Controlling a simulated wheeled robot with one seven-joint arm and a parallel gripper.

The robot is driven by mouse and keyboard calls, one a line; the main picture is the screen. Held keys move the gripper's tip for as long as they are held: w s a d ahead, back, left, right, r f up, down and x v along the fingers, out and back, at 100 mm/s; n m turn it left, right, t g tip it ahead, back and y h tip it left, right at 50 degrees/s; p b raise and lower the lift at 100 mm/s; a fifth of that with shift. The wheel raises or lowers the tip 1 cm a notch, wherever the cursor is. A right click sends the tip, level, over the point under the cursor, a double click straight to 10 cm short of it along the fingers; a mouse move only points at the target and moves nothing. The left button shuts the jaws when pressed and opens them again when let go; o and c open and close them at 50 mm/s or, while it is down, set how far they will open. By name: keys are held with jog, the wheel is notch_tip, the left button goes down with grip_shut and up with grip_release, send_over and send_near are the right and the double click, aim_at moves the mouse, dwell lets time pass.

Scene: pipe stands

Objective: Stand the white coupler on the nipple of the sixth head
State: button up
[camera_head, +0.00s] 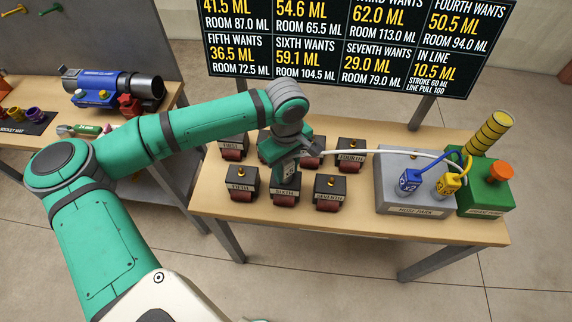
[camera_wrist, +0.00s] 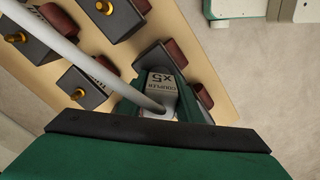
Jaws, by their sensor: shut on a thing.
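My gripper (camera_head: 284,165) is over the front row of heads, close above the sixth head (camera_head: 285,196), which carries a SIXTH label. In the wrist view my gripper (camera_wrist: 160,105) is shut on the white coupler (camera_wrist: 162,82), a pale block marked "COUPLER x5" with a white hose running from it. In the head view the coupler is mostly hidden by my gripper. A head with a brown roller, apparently the sixth (camera_wrist: 150,57), shows just beyond the coupler in the wrist view. Its nipple is hidden, so I cannot tell whether the coupler touches it.
The fifth head (camera_head: 241,186) and seventh head (camera_head: 330,194) flank the sixth closely; others stand behind. The white hose (camera_head: 385,153) crosses to the right. A grey block (camera_head: 390,192) bears blue and yellow couplers. A green block (camera_head: 490,201) stands beside it.

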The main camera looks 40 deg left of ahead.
jog(key=shift+f, duration=0.2)
dwell(0.3)
jog(key=o, duration=1.1)
notch_tip(320, 180, up, 11)
jog(key=shift+f, duration=0.1)
